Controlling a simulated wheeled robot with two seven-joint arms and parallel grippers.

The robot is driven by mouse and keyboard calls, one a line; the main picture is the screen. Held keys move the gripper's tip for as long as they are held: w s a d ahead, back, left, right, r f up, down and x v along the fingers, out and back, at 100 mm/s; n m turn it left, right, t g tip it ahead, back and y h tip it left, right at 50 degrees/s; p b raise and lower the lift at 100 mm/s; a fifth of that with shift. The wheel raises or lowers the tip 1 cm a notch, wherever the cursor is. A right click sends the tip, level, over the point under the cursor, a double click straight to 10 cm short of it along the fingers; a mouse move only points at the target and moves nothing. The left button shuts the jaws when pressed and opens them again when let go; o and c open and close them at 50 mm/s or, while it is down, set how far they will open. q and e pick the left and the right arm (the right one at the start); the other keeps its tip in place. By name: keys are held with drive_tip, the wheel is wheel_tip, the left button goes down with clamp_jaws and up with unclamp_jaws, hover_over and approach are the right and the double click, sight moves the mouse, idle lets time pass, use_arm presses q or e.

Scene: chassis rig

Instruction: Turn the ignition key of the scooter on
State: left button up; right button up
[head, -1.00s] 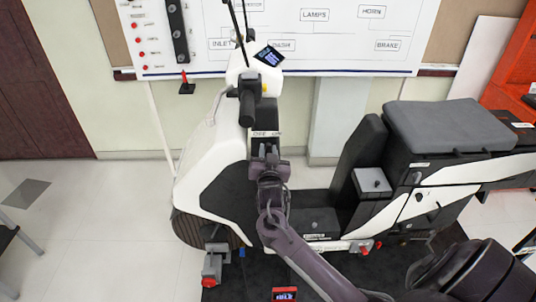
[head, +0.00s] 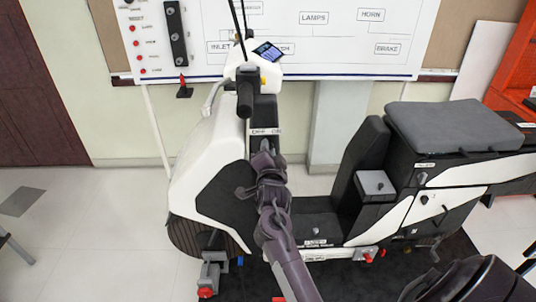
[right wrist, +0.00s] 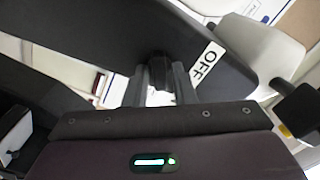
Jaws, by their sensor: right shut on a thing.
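The white and black scooter (head: 205,165) stands in the middle of the head view, its handlebar grip (head: 246,95) at the top. A small OFF/ON label (head: 265,131) sits on the dark panel below the handlebar. My right gripper (head: 265,150) is at that panel just under the label and hides the ignition key there. In the right wrist view, my right gripper (right wrist: 158,88) is shut on a small dark piece, the key (right wrist: 158,68), with the OFF label (right wrist: 207,63) to its right. The key's exact angle is hard to tell. My left gripper is not in view.
A whiteboard (head: 340,48) with labelled boxes is behind the scooter. The scooter's seat (head: 450,125) and black storage body are at the right. A red cabinet (head: 515,60) stands at the far right.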

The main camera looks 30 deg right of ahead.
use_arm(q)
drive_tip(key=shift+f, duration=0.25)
use_arm(e)
drive_tip(key=shift+m, duration=0.5)
drive_tip(key=o, duration=0.7)
drive_tip(key=shift+o, duration=0.2)
